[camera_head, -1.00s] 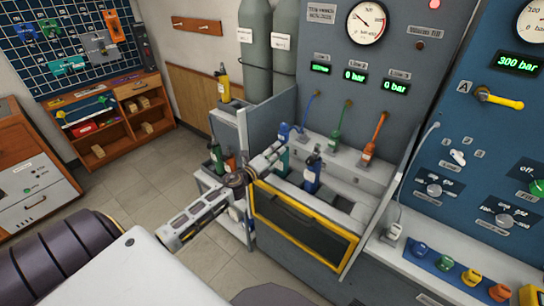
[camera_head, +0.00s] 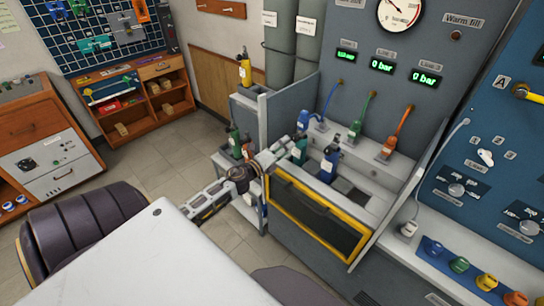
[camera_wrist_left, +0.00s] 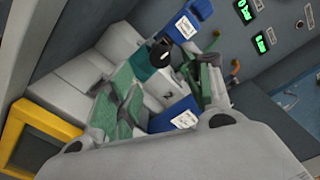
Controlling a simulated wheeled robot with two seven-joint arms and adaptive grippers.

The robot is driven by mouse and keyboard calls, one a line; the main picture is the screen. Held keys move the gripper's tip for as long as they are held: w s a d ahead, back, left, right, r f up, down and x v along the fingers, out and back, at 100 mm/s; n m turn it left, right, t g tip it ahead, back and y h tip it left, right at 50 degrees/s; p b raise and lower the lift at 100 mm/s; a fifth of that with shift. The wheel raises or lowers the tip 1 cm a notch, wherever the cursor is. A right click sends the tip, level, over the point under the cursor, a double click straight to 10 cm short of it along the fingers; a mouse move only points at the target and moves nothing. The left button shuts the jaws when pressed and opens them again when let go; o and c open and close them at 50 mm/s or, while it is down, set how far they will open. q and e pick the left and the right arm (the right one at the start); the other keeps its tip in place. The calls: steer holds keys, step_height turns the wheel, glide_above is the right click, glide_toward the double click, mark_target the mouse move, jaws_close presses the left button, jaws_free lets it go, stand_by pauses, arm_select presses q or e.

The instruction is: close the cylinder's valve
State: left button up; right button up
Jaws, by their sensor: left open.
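My left gripper (camera_head: 282,151) reaches in from the left over the testbench bay, beside the teal cylinder (camera_head: 299,151). Its jaws are open. A blue cylinder (camera_head: 329,163) with a dark top stands upright in the bay just right of the teal one. In the left wrist view, a blue labelled body (camera_wrist_left: 178,115) and a black knob (camera_wrist_left: 186,55) show close in front of my gripper. My right gripper is not in view.
A yellow-framed guard (camera_head: 318,220) fronts the bay. Blue, green (camera_head: 359,124) and orange hoses stand behind. A yellow cylinder (camera_head: 244,69) and several others stand on the side rack at left. The readable displays (camera_head: 382,66) show 0 bar.

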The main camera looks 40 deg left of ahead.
arm_select(q)
steer(key=s, duration=0.6)
steer(key=shift+a, duration=0.25)
steer(key=shift+s, duration=0.1)
stand_by(0.7)
